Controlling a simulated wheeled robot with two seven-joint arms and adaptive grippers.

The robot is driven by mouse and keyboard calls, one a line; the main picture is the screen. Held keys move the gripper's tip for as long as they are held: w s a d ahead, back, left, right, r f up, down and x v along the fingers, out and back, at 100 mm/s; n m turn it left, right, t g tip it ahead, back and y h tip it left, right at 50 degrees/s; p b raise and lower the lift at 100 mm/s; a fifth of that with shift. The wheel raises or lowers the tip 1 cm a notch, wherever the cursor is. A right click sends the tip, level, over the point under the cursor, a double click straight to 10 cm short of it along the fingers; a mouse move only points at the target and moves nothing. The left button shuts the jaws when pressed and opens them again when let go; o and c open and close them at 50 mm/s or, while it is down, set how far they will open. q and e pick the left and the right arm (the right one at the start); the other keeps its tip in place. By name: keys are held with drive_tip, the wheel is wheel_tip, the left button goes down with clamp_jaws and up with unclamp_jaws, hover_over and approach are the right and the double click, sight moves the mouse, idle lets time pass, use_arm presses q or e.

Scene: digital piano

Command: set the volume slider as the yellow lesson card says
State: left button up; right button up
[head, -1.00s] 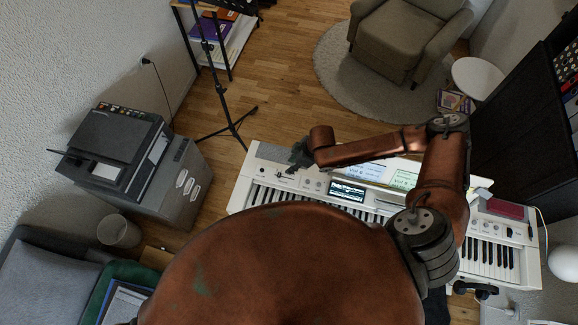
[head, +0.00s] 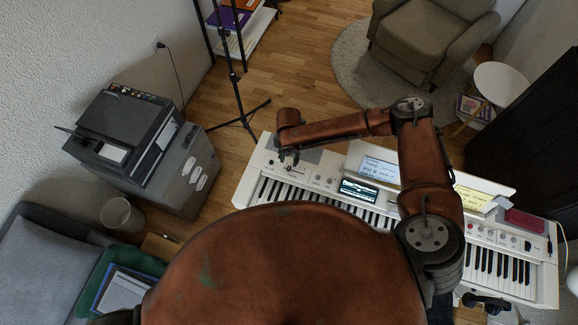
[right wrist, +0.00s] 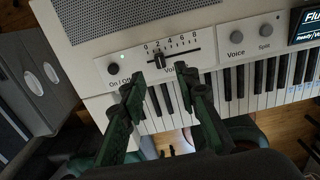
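The volume slider is on the white piano's left panel in the right wrist view, with a 0 to 8 scale. Its dark cap (right wrist: 159,61) sits near the 2 mark. My right gripper (right wrist: 169,68) is open, with its fingertips either side of the cap and no clear grip on it. In the head view the right gripper (head: 289,157) is over the left end of the piano. The yellow lesson card (head: 472,199) stands on the music rest, partly behind my right arm; its writing is too small to read. My left gripper is not in view.
A bluish card (head: 379,167) also stands on the music rest, with small writing. The on/off knob (right wrist: 113,69) is left of the slider, and the voice knob (right wrist: 236,37) is right of it. A lit display (head: 358,190) lies farther right. A stand (head: 244,115) is behind the piano.

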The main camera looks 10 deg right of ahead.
sight(289, 168)
wheel_tip(289, 168, down, 6)
drive_tip(key=shift+f, duration=0.25)
drive_tip(key=shift+c, duration=0.6)
clamp_jaws()
